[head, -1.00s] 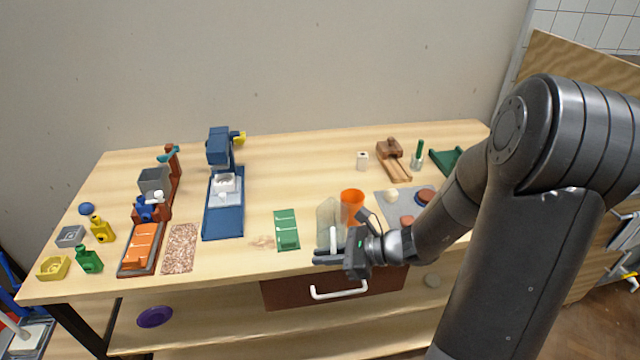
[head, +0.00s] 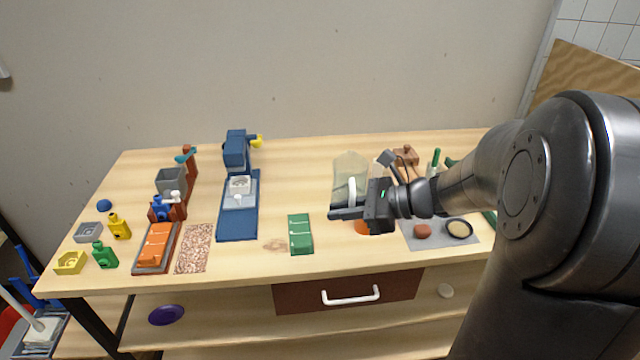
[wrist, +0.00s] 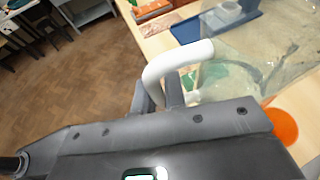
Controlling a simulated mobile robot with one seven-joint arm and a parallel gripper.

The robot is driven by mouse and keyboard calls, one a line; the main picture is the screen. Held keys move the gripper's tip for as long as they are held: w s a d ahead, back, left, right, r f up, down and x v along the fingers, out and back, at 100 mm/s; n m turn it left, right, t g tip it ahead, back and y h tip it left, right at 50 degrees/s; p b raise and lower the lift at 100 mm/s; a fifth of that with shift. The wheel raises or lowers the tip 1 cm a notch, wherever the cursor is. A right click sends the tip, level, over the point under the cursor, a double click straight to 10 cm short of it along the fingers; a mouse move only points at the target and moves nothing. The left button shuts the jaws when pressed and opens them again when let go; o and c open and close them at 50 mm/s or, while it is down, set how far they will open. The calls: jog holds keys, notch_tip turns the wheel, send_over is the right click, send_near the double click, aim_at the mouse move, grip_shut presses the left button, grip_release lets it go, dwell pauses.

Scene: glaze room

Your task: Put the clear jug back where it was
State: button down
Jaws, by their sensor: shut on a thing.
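The clear jug (head: 349,166) is see-through with a white handle (head: 351,188). My gripper (head: 346,213) is shut on this handle, and the jug looks raised above the table. In the wrist view the white handle (wrist: 176,64) rises from between my fingers (wrist: 158,98), and the clear body (wrist: 255,70) extends to the right. The jug's lower part is partly hidden by my gripper in the head view.
An orange cup (head: 364,228) is mostly hidden below my gripper and shows in the wrist view (wrist: 284,125). A green tile (head: 300,234) lies left of it. A grey mat (head: 440,242) with several items lies right. Bare tabletop (head: 295,180) lies left of the jug.

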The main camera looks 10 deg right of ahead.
jog(key=w+d+n+g, duration=0.1)
jog(key=w+d, duration=0.3)
jog(key=w, duration=0.8)
jog(key=w+d+g, duration=0.1)
jog(key=w+d, duration=0.4)
jog(key=w, duration=0.8)
jog(key=shift+y, duration=0.3)
jog(key=w+a+f, duration=0.1)
jog(key=a+f, duration=0.2)
jog(key=f, duration=0.1)
jog(key=w+a+f, duration=0.2)
jog(key=a+f, duration=0.2)
jog(key=w+a+f, duration=0.1)
jog(key=a+f, duration=0.2)
jog(key=f, duration=0.1)
jog(key=shift+w+a+f, duration=0.3)
jog(key=shift+w, duration=0.05)
jog(key=shift+f, duration=2)
jog(key=shift+f, duration=0.2)
jog(key=c, duration=1.5)
grip_release()
